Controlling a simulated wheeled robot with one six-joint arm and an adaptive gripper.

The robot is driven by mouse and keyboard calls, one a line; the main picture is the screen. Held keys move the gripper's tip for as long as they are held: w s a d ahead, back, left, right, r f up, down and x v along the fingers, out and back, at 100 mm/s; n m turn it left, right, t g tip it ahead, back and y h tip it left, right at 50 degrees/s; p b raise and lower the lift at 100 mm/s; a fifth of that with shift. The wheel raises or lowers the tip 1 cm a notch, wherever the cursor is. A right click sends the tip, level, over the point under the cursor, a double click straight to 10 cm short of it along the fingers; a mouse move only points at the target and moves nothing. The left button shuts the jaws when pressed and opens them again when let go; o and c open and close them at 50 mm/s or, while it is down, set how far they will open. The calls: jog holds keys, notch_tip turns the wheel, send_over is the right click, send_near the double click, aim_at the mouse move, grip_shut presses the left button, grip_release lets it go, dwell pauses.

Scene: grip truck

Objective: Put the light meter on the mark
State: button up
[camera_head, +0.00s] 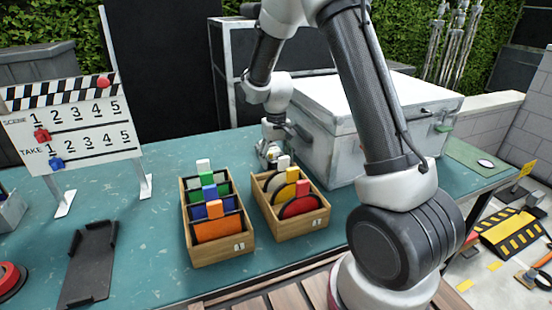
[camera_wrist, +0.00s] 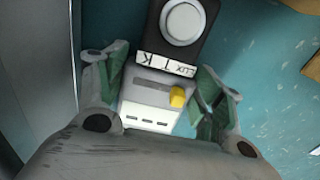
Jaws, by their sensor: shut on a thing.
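The light meter (camera_wrist: 155,100) is a grey and black block with a white round dome, a "LUX" label and a yellow button. My gripper (camera_wrist: 162,82) is shut on it, with a green pad on each side. In the head view my gripper (camera_head: 272,150) is low over the table behind the wooden boxes, beside the metal case; the meter is mostly hidden there. I cannot tell whether the meter touches the table. A green mat with a white oval (camera_head: 486,163) lies at the table's right end; I cannot tell if it is the mark.
A large silver case (camera_head: 340,130) stands right of my gripper. Two wooden boxes of coloured pieces, left (camera_head: 225,253) and right (camera_head: 300,228), stand in front. A scene slate (camera_head: 70,120), a dark tray (camera_head: 90,265) and a red round thing (camera_head: 10,278) are at left. Table behind the left box is clear.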

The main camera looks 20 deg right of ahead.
jog(key=o, duration=1.3)
jog(key=shift+f, duration=0.1)
jog(key=shift+c, duration=0.2)
